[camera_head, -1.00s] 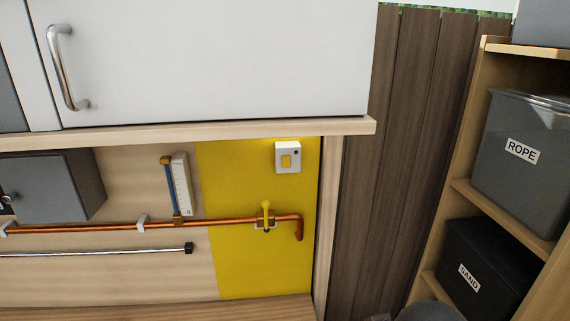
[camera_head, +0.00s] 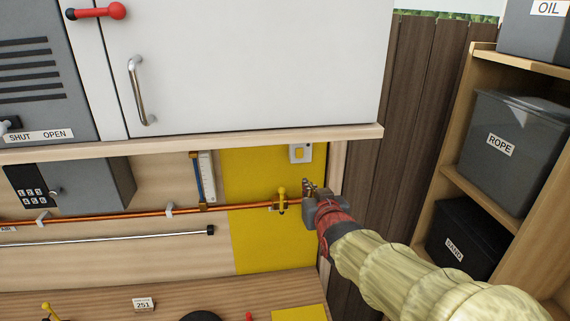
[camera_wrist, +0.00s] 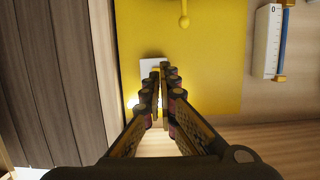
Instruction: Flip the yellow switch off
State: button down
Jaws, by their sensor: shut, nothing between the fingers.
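The switch (camera_head: 301,146) is a small white plate on the yellow wall panel (camera_head: 262,240), just under the cabinet's bottom ledge. In the head view its rocker looks dull and its position cannot be told. My gripper (camera_head: 310,184) is shut and empty, just below the switch plate in the head view. In the wrist view the switch plate (camera_wrist: 150,63) shows behind my fingertips (camera_wrist: 160,69), which hide most of it. I cannot tell whether they touch it.
A copper pipe (camera_head: 140,213) with a yellow valve lever (camera_head: 282,194) runs below the switch. The white cabinet (camera_head: 250,65) overhangs it. A wooden post and dark plank wall (camera_head: 400,110) lie to the right, then a shelf with bins (camera_head: 515,140).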

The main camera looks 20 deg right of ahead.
aim_at(297, 158)
jog(key=shift+w+d+r+t, duration=0.15)
jog(key=shift+r+t, duration=0.1)
jog(key=shift+r, duration=0.35)
jog(key=shift+w+r+t, duration=0.1)
jog(key=shift+r+t, duration=0.15)
jog(key=shift+r, duration=0.3)
jog(key=p+x, duration=0.1)
jog(key=x, duration=1.3)
jog(key=shift+d, duration=0.15)
